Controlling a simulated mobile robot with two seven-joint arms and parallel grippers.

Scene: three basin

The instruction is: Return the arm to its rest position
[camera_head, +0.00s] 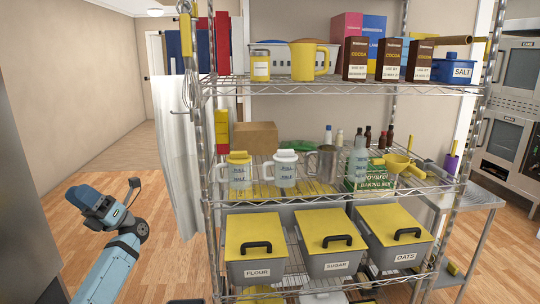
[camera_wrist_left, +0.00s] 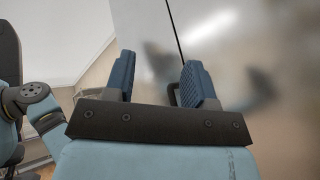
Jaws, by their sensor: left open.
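My left arm comes in at the lower left of the head view, and its blue and dark gripper (camera_head: 88,198) is raised over the wooden floor, left of the wire shelf rack and apart from it. In the left wrist view the two blue fingers of the left gripper (camera_wrist_left: 160,80) stand apart with nothing between them. My right gripper is not in view.
A wire rack (camera_head: 340,195) holds jugs, cocoa boxes and yellow-lidded bins (camera_head: 257,270). A grey panel (camera_head: 25,200) stands at the far left. A smooth grey surface (camera_wrist_left: 240,50) faces the fingers in the wrist view. Floor (camera_head: 150,225) between panel and rack is clear.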

